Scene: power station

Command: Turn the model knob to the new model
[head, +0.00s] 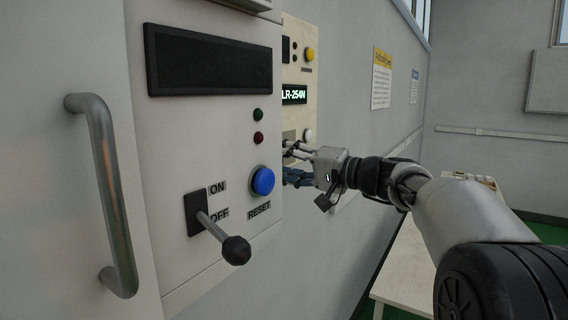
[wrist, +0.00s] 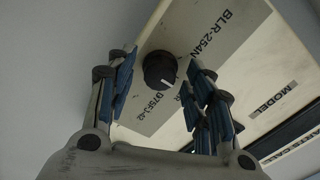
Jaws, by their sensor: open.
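The model knob (wrist: 159,70) is black and round, with a white mark towards its lower right in the wrist view. It sits on a cream panel (wrist: 240,70) with printed labels, one reading BLR-254N (wrist: 212,34) and another ending 975FJ-42 (wrist: 149,107). A label between them is partly hidden by a finger. My gripper (wrist: 160,84) is open, with blue-padded fingers on either side of the knob in the picture; I see no contact. In the head view my gripper (head: 287,164) is at the far panel, its fingertips partly hidden by the nearer cabinet. The knob is hidden there.
The nearer cabinet (head: 175,120) carries a blue RESET button (head: 262,181), an ON/OFF lever (head: 222,237) and a long handle (head: 112,195), all left of my gripper. The far panel's lit display (head: 294,95) shows "LR-254N". A pale table (head: 405,270) stands below my arm.

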